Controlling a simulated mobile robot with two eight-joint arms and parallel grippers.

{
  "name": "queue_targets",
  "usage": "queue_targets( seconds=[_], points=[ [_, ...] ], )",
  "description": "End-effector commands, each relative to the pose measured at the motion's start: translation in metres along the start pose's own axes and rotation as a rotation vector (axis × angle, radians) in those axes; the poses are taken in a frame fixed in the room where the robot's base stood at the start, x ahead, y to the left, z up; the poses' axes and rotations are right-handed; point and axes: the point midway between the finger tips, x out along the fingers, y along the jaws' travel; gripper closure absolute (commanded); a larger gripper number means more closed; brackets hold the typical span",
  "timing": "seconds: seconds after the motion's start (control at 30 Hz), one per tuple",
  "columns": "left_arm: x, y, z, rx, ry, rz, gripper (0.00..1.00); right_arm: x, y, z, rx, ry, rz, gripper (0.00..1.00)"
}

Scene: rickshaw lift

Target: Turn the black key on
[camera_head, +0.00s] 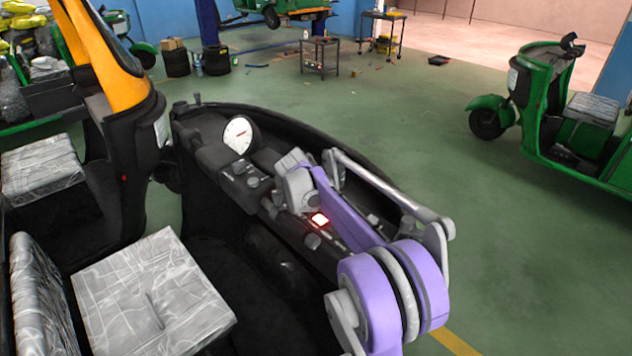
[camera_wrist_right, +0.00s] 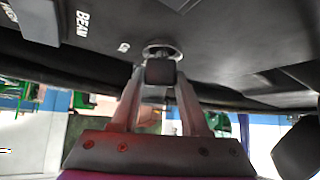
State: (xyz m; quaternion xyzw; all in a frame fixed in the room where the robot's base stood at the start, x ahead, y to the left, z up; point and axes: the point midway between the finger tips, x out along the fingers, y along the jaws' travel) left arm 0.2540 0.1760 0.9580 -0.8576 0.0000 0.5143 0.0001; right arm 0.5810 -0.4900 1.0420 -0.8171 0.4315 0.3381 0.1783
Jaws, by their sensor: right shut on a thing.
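The black key (camera_wrist_right: 161,72) shows in the right wrist view as a small dark block in a round metal lock (camera_wrist_right: 160,50) on the black dashboard (camera_wrist_right: 230,40). My right gripper (camera_wrist_right: 160,80) has its two grey fingers on either side of the key and is shut on it. In the head view my right arm reaches over the dashboard (camera_head: 250,185), and its wrist hides the key and the fingertips. My left gripper is in neither view.
A round white gauge (camera_head: 238,134) stands on the dashboard, with knobs near it. A red light (camera_head: 320,219) glows beside my right wrist. The rickshaw's seats (camera_head: 150,290) are at the left. A green rickshaw (camera_head: 560,110) stands at the right, with open floor between.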

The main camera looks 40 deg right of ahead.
Motion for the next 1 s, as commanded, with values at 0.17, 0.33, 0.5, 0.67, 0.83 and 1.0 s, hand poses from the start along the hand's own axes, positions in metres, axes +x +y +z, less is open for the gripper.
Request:
queue_targets(
  seconds=[0.17,0.33,0.5,0.67,0.83,1.0],
  points=[
    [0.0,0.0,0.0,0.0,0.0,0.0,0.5,0.0,0.0,0.002,0.006,-0.003,0.005,1.0],
    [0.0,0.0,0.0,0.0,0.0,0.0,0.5,0.001,0.0,0.002,0.006,-0.004,0.005,1.0],
    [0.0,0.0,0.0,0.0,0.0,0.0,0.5,0.001,0.0,0.002,0.005,-0.003,0.004,0.35],
    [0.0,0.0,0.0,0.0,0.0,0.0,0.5,0.0,0.0,0.001,0.005,-0.002,0.004,0.25],
    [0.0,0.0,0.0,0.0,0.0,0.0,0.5,0.0,0.0,0.001,0.004,-0.002,0.004,0.25],
    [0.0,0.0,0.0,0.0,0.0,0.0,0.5,-0.014,-0.001,0.001,0.003,-0.002,0.002,0.25]
  ],
)
